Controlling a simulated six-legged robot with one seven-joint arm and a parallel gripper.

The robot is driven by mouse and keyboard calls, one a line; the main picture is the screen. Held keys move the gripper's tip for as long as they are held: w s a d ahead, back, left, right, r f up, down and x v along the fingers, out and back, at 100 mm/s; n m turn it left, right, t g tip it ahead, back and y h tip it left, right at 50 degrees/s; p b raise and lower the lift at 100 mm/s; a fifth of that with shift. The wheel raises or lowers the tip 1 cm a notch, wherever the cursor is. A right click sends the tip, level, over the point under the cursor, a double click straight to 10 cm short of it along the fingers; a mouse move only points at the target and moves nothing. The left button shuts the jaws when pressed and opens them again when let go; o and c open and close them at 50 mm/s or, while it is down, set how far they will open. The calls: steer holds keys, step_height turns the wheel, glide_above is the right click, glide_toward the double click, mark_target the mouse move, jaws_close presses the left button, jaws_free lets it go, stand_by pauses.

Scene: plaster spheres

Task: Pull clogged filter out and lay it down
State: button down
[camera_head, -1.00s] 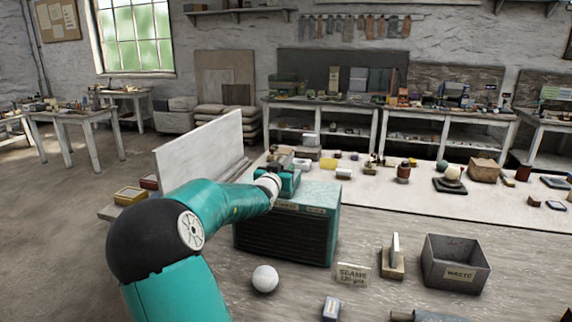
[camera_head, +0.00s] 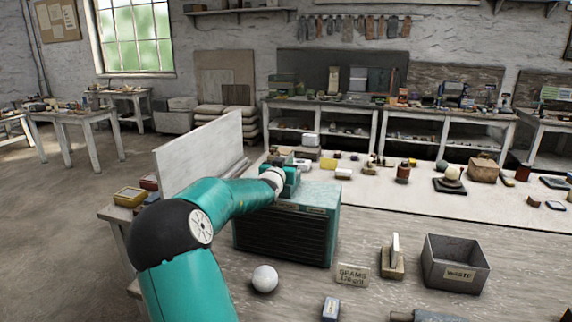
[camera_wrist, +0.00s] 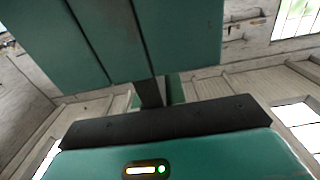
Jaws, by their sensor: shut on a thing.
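A teal box (camera_head: 285,240) with a dark louvred front stands on the near bench. My gripper (camera_head: 288,181) is at the rear left of the box's top, at the end of my teal arm. It is shut on what appears to be the filter, but the jaws and the held part are largely hidden in the head view. In the wrist view, a dull teal block with dark slits fills the top, and a narrow dark piece (camera_wrist: 152,93) runs between it and the dark strip below. I cannot tell how far the filter is out of the box.
A white sphere (camera_head: 265,279) lies before the box. Right of it are a small sign (camera_head: 352,275), a brush-like tool on a block (camera_head: 393,257) and a grey WASTE bin (camera_head: 456,265). A pale upright panel (camera_head: 200,147) stands behind my arm. Bare bench lies between these things.

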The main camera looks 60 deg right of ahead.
steer(key=shift+r, duration=3.55)
steer(key=shift+a, duration=0.1)
